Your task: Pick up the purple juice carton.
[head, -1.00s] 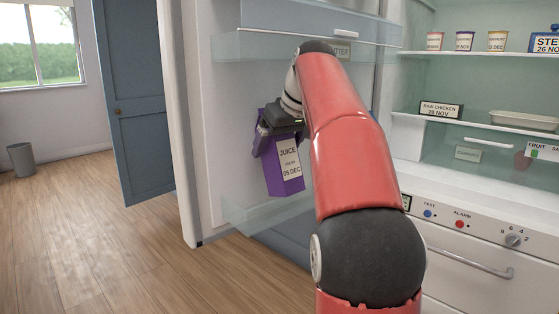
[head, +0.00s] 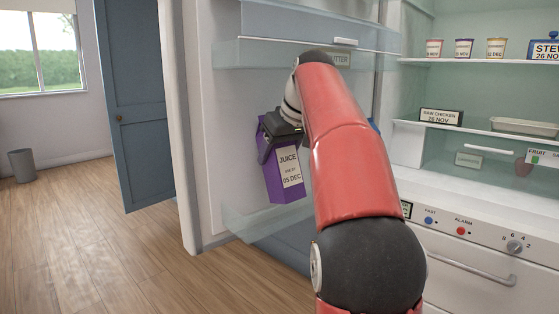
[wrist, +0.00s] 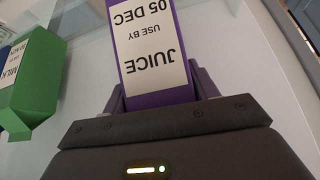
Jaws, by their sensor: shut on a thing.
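The purple juice carton (head: 288,186) has a white label reading "JUICE USE BY 05 DEC". My gripper (head: 279,136) is shut on its upper part, and the carton hangs slightly tilted in front of the open fridge door. In the wrist view the carton (wrist: 152,45) stands between the fingers of my gripper (wrist: 163,95), label towards the camera. Part of the carton's top is hidden by the gripper.
A green milk carton (wrist: 32,85) is at the left in the wrist view. A clear door shelf (head: 240,222) lies below the juice and a door compartment (head: 300,24) above. Fridge shelves (head: 490,127) with food are at right. The wooden floor (head: 100,235) is clear at left.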

